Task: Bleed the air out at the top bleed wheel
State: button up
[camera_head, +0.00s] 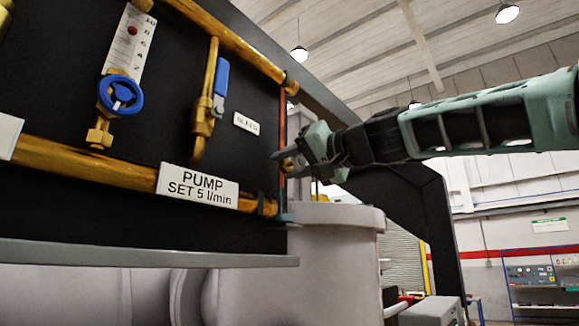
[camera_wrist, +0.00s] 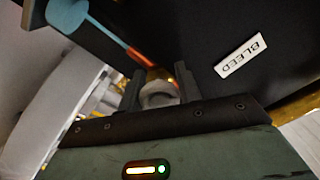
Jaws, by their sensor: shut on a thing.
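My gripper (camera_head: 288,157) reaches in from the right to the right edge of the black panel, just right of and below the BLEED label (camera_head: 246,123). In the wrist view my gripper (camera_wrist: 161,82) has its two fingers on either side of a small grey round piece, which I take for the bleed wheel (camera_wrist: 158,93), and is shut on it. The BLEED label (camera_wrist: 240,58) is to the right of the fingers there. In the head view the wheel is mostly hidden by the fingers, so its turn cannot be read.
The panel carries a blue handwheel (camera_head: 121,95), a blue lever valve (camera_head: 221,80), a flow scale (camera_head: 130,40), brass pipes and a PUMP SET 5 l/min label (camera_head: 198,186). A grey flanged cylinder (camera_head: 335,217) stands close below my gripper. A dark frame post (camera_head: 436,235) is at right.

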jog(key=m+p, duration=0.1)
jog(key=m, duration=1.1)
jog(key=shift+m, duration=0.4)
jog(key=shift+f, duration=0.1)
jog(key=o, duration=1)
jog(key=b+v, duration=0.8)
jog(key=v, duration=0.9)
jog(key=shift+d, duration=0.25)
jog(key=shift+s, duration=0.1)
